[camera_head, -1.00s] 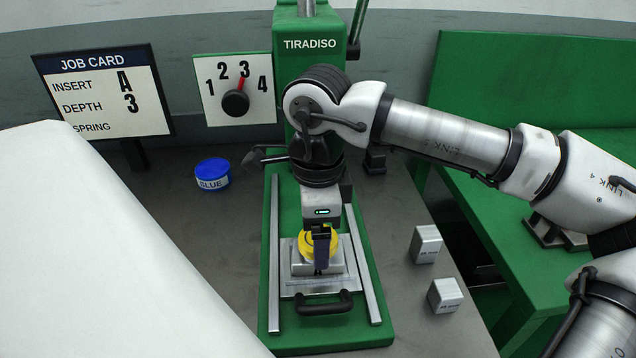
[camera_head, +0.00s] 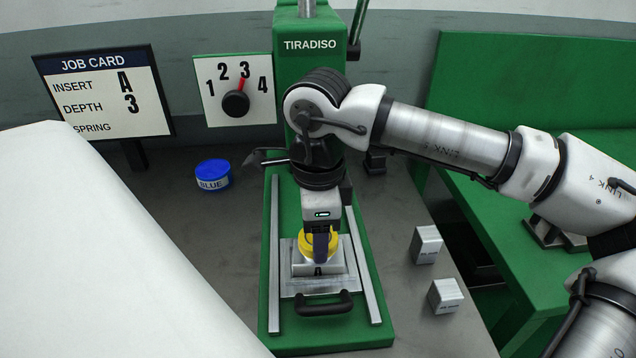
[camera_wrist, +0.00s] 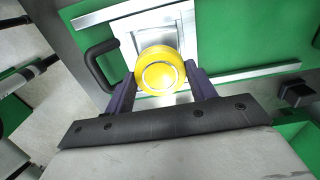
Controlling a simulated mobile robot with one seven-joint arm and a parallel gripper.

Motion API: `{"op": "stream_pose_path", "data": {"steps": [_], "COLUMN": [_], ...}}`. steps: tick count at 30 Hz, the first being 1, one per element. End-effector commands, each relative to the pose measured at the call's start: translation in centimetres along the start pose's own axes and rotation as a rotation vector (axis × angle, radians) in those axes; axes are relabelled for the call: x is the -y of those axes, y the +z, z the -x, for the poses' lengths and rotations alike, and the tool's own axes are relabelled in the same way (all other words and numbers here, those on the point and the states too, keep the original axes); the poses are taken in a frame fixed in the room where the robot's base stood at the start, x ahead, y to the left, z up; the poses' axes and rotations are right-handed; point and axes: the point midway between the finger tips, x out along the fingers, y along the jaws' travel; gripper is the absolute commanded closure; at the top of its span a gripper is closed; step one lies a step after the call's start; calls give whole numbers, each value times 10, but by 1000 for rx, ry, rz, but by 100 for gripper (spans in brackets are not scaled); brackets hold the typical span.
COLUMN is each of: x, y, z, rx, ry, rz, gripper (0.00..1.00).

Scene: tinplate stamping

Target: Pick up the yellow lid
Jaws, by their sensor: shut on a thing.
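The yellow lid (camera_head: 334,244) is round and sits at the metal insert block (camera_head: 308,268), marked A, on the press's sliding plate. My gripper (camera_head: 320,250) points down over it and is shut on the lid. In the wrist view the lid (camera_wrist: 161,72) lies between the two dark fingers of my gripper (camera_wrist: 160,88), one at each side. Part of the lid is hidden behind the gripper in the head view. I cannot tell whether the lid still touches the block.
The green press (camera_head: 283,330) has two metal rails and a black handle (camera_head: 324,304) in front. A blue tin (camera_head: 213,175) stands left. Two small metal blocks (camera_head: 426,245) (camera_head: 445,296) lie right. The job card (camera_head: 104,92) and dial (camera_head: 235,103) stand behind.

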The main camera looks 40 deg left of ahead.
Motion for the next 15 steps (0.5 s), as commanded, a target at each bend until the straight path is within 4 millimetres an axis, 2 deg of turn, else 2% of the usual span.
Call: {"op": "stream_pose_path", "data": {"steps": [5, 8, 15], "x": [1, 1, 1], "y": [0, 0, 1], "z": [18, 36, 106], "rx": [-2, -1, -1], "ry": [-3, -4, -4], "rz": [-2, -2, -1], "gripper": [66, 66, 66]}}
